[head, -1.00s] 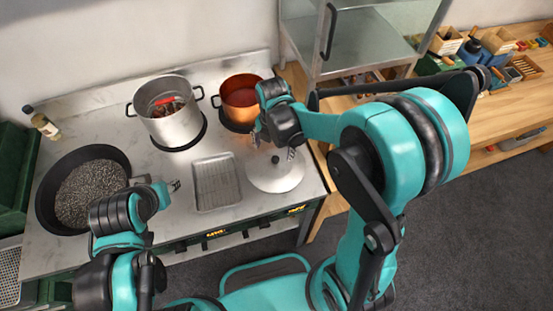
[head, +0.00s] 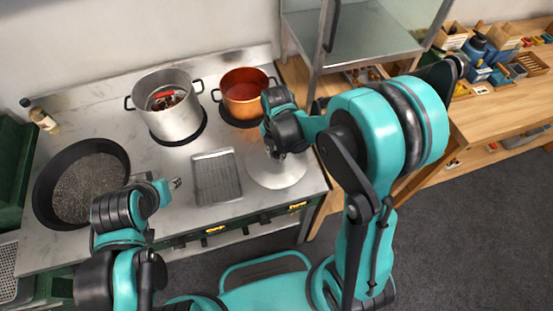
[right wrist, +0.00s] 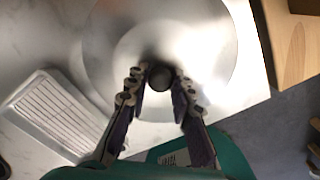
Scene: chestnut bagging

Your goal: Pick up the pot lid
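The pot lid (head: 280,180) is a round silver disc lying flat on the right end of the counter. In the right wrist view the lid (right wrist: 205,45) shows from above with its dark round knob (right wrist: 160,77). My right gripper (head: 277,154) is over the lid and hides its knob in the head view. In the right wrist view its fingers (right wrist: 160,72) are apart, one on each side of the knob; whether they touch it I cannot tell. My left gripper (head: 175,184) hangs over the counter between pan and tray, too small to read.
A steel pot (head: 172,122) with reddish things inside and a copper pot (head: 246,105) stand behind. A ribbed metal tray (head: 216,177) lies left of the lid, and a black pan (head: 52,205) at far left. A steel-framed cabinet (head: 350,50) stands behind right.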

